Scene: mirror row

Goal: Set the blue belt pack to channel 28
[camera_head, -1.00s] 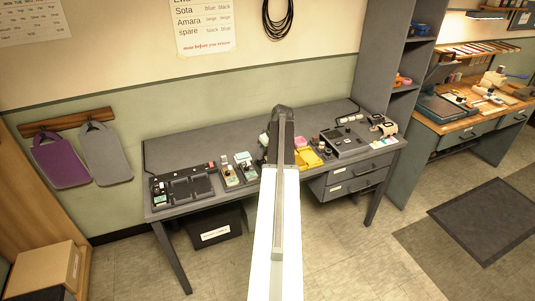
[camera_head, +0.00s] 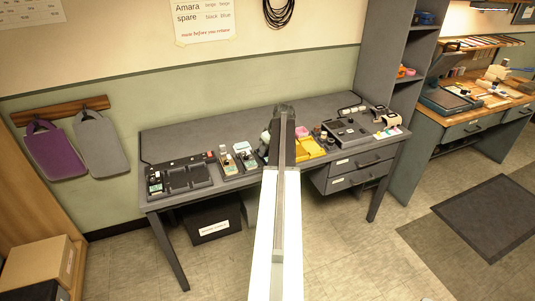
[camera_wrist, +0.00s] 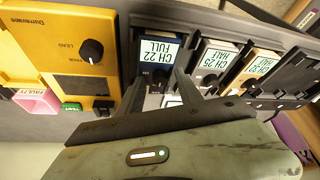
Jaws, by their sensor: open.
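In the wrist view, seen upside down, the dark blue belt pack (camera_wrist: 158,47) has a lit display reading CH 22 FULL and a dark knob below it. My gripper (camera_wrist: 158,80) is open, with its two fingers on either side of the lower end of this pack. I cannot tell whether they touch it. A grey pack (camera_wrist: 216,58) reads CH 25 HALF and a beige pack (camera_wrist: 260,66) appears to read CH 32 HALF. In the head view my arm hides the gripper and most of the blue pack.
A yellow tester (camera_wrist: 75,40) with a black knob stands beside the blue pack.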

